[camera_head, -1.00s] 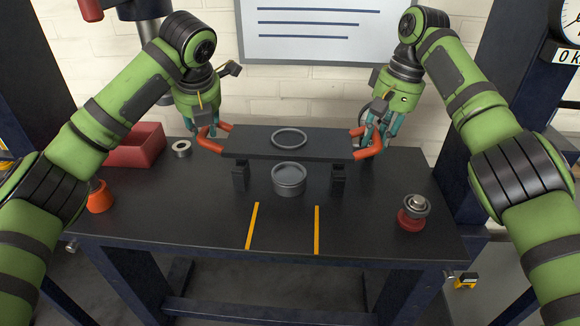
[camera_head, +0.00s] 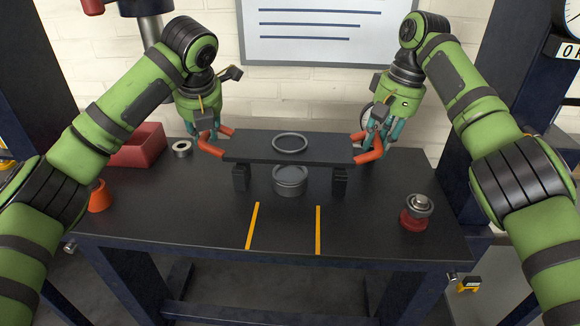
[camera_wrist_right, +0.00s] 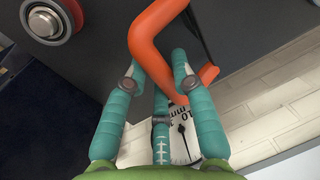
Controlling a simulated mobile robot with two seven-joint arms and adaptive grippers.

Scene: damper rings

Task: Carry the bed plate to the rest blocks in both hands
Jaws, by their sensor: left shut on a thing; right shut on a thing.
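The dark bed plate (camera_head: 245,149) is level, with an orange bent handle at each end and a grey ring (camera_head: 290,142) on top. My left gripper (camera_head: 208,138) is shut on its left handle (camera_head: 211,149). My right gripper (camera_head: 371,138) is shut on its right handle (camera_head: 370,156); that handle also shows between the teal fingers in the right wrist view (camera_wrist_right: 148,45). Two black rest blocks, left (camera_head: 241,180) and right (camera_head: 339,184), stand under the plate's ends. The plate hides their tops, so I cannot tell whether it touches them.
A grey round cup (camera_head: 290,182) stands between the blocks, partly under the plate. Two yellow strips (camera_head: 252,226) mark the table front. A red bin (camera_head: 140,148), a small ring (camera_head: 182,148) and an orange cone (camera_head: 99,197) are left; a red-based metal part (camera_head: 415,213) is right.

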